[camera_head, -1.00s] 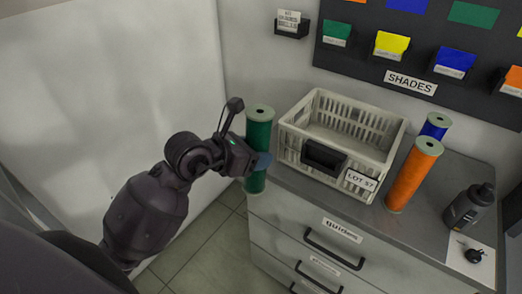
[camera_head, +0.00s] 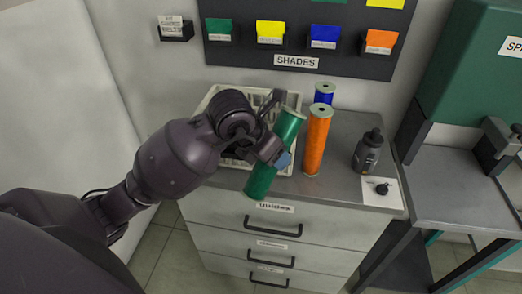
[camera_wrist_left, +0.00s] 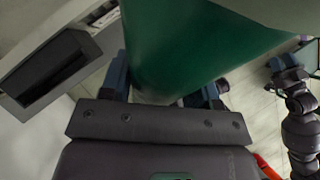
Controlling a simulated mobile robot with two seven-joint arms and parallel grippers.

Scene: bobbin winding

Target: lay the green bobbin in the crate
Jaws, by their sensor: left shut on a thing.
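My left gripper (camera_head: 277,155) is shut on the green bobbin (camera_head: 263,181) around its middle. The bobbin is tilted, its upper end leaning right, in front of the crate's right side. The pale slotted crate (camera_head: 208,98) stands on the drawer cabinet, largely hidden behind my left arm and the bobbin; I cannot see its contents.
An orange bobbin (camera_head: 317,142) stands close right of the crate, with a blue bobbin (camera_head: 324,94) behind it. A dark bottle (camera_head: 367,153) stands further right, beside a white sheet (camera_head: 382,195) with a small black object. The shades board (camera_head: 300,45) hangs behind.

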